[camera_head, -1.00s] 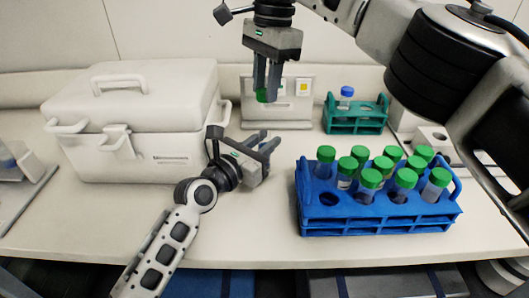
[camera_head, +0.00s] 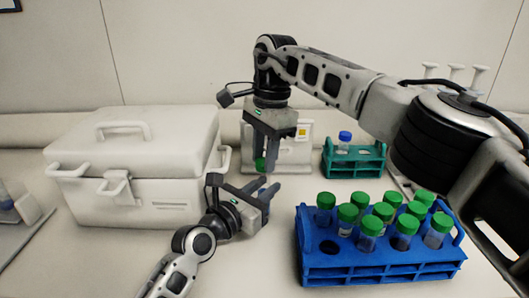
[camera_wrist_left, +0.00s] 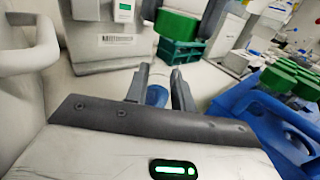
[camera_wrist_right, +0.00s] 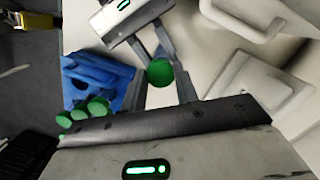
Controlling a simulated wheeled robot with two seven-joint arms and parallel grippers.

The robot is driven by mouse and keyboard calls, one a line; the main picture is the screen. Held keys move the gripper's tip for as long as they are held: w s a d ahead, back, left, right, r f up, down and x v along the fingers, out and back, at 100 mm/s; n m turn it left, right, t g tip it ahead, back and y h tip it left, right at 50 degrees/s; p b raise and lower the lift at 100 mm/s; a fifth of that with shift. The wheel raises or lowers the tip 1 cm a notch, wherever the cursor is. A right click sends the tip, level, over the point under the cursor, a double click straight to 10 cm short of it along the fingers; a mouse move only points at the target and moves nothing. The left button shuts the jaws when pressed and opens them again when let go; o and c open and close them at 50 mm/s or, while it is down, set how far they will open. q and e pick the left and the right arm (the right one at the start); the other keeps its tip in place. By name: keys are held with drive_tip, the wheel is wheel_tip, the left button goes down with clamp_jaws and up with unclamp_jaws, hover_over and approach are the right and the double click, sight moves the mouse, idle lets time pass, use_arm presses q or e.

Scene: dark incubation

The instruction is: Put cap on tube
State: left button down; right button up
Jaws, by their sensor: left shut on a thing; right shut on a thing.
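A green cap (camera_head: 260,164) is held between the downward fingers of my right gripper (camera_head: 267,163). The cap also shows in the right wrist view (camera_wrist_right: 160,71) and, large, at the top of the left wrist view (camera_wrist_left: 177,25). My left gripper (camera_head: 264,192) lies just below, its fingers pointing right. In the left wrist view it is shut on a bluish tube (camera_wrist_left: 157,96), seen mostly end-on. The head view hardly shows this tube. The cap appears above the left fingers; whether it touches the tube cannot be told.
A blue rack (camera_head: 372,273) at the right holds several green-capped tubes and has an empty hole front left. A teal rack (camera_head: 350,170) with a blue-capped tube stands behind. A white cooler box (camera_head: 135,195) is at left, a white device (camera_head: 290,158) behind the grippers.

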drive_tip(key=shift+f, duration=0.8)
drive_tip(key=shift+f, duration=0.6)
